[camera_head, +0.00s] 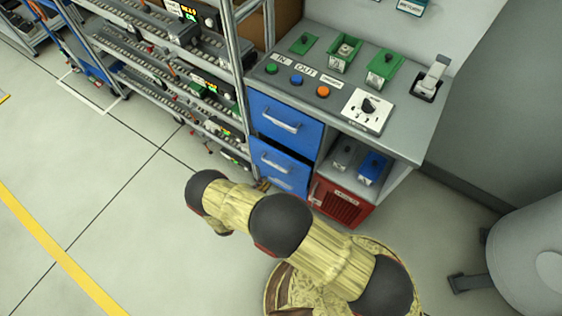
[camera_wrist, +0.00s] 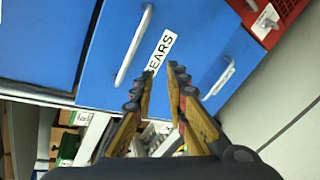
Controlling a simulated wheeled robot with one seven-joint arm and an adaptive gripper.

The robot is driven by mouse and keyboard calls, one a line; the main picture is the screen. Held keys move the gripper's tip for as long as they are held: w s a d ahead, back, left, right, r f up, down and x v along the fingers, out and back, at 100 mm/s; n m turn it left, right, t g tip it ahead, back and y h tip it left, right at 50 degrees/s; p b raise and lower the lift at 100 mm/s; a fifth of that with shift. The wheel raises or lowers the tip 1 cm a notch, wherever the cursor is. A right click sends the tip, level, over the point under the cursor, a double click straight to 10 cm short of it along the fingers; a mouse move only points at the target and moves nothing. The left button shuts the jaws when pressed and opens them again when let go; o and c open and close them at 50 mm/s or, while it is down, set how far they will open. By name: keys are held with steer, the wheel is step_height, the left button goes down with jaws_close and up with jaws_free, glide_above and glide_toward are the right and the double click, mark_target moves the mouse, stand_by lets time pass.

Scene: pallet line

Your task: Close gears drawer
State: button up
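A blue drawer with a white label reading "EARS", its first letter out of sight (camera_wrist: 110,70), fills the middle of the wrist view. Its pale bar handle (camera_wrist: 133,45) runs beside the label. In the head view the cabinet has an upper blue drawer (camera_head: 270,112) and a lower blue drawer (camera_head: 268,158). A dark gap shows above the lower one, which appears to stand slightly out. My gripper (camera_wrist: 162,70) is in front of the labelled drawer. Its fingers converge, with a narrow gap between the tips and nothing held. Contact with the drawer cannot be told.
A red container (camera_head: 342,205) sits low, right of the drawers. An open shelf holds a blue bin (camera_head: 373,166). The grey countertop (camera_head: 420,125) carries buttons and green holders. A metal rack (camera_head: 165,75) stands left. Floor is free at the left; a pale rounded object (camera_head: 530,250) stands right.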

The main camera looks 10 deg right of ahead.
mark_target(274, 166)
steer(key=shift+w+d+r+m+t+h+b, duration=0.15)
steer(key=shift+w+d+r+m+t+b, duration=0.15)
steer(key=shift+w+d+m, duration=0.8)
steer(key=shift+w+d+r+m+t+h+b, duration=0.15)
steer(key=shift+w+d+r+m+b, duration=0.2)
steer(key=shift+w+d+m, duration=0.7)
steer(key=shift+w+d+r+m+t+h+b, duration=0.1)
steer(key=shift+w+d+r+m+t+b, duration=0.25)
steer(key=shift+w+m, duration=0.85)
steer(key=shift+w+d+n, duration=0.1)
steer(key=shift+w+n, duration=0.25)
steer(key=shift+c, duration=0.5)
jaws_close()
steer(key=x, duration=0.2)
steer(key=r+x, duration=0.1)
steer(key=x, duration=0.1)
steer(key=shift+w+d+f+b, duration=0.15)
steer(key=shift+w+b, duration=0.1)
steer(key=shift+b, duration=0.15)
